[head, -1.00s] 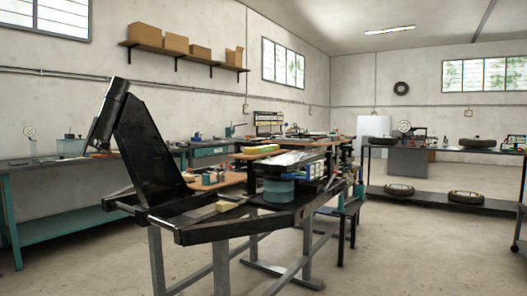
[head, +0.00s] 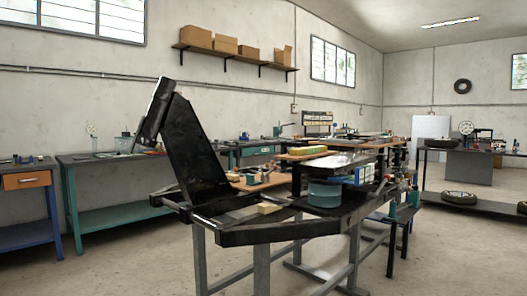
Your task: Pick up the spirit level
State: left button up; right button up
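I cannot make out a spirit level for certain in the head view. A small yellow block-like item (head: 309,150) lies on the raised wooden board in the middle, too small to identify. A pale yellow block (head: 269,208) lies on the black frame table (head: 270,234). Neither of my grippers shows in this view.
A tall black slanted post (head: 190,145) rises from the left of the frame table. A teal round container (head: 324,194) stands on it. A teal bench (head: 110,217) and a blue bench with an orange drawer (head: 27,180) line the left wall. The floor in front is clear.

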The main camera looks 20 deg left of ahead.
aim_at(311, 150)
jog(key=i+l+u, duration=0.35)
jog(key=l, duration=0.3)
jog(key=i+l+u, duration=0.2)
jog(key=l, duration=0.15)
jog(key=k, duration=0.05)
